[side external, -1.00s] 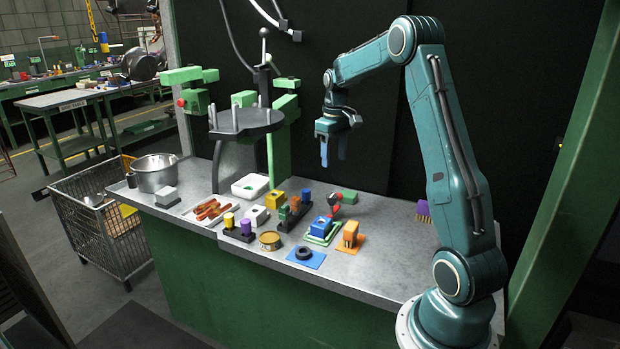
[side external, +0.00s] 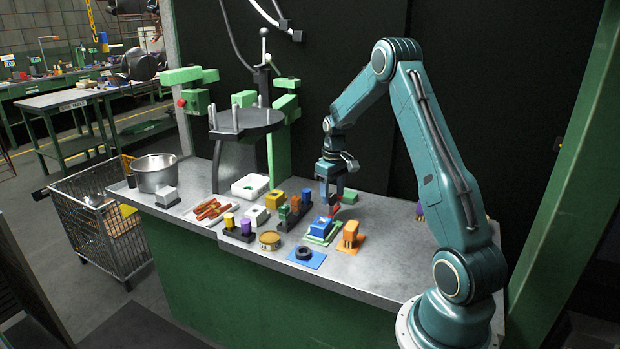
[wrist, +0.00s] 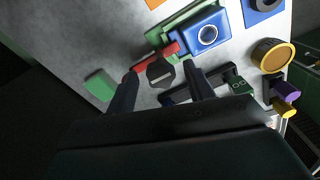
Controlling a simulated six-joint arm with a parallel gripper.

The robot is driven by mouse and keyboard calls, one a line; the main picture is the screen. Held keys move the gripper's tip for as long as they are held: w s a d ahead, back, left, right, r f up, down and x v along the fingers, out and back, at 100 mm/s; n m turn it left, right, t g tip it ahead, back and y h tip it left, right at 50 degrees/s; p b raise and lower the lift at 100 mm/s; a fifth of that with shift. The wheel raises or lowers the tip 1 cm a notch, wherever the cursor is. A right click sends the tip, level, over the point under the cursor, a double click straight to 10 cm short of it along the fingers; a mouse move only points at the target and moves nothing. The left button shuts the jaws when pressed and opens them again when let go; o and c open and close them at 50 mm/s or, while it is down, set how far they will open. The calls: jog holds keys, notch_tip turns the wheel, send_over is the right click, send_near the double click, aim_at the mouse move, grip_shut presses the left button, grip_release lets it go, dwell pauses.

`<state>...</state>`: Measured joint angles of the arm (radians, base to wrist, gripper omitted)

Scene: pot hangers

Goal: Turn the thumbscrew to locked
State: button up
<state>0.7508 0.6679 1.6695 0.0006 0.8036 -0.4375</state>
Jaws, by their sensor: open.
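The thumbscrew appears to be a dark faceted knob (wrist: 160,72) with a pale line across its top, in the wrist view. A red piece (wrist: 168,50) lies beside it, partly hidden by the knob; in the side view red (side external: 335,210) shows by my fingertips. My gripper (side external: 331,202) points down over this spot, its jaws open. In the wrist view one finger of my gripper (wrist: 162,78) is on each side of the knob, with gaps visible. I cannot tell how far above the knob the fingertips are, or its lock state.
A blue block (wrist: 207,32) on a green base stands close to the knob. A green block (wrist: 100,84) lies on the other side.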

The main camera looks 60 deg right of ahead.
jog(key=c, duration=1)
jog(key=shift+m, duration=0.4)
jog(key=m, duration=0.8)
jog(key=shift+w+m, duration=0.1)
jog(key=shift+m, duration=0.3)
jog(key=m, duration=0.5)
jog(key=shift+w, duration=0.1)
jog(key=m, duration=0.5)
jog(key=shift+m, duration=0.3)
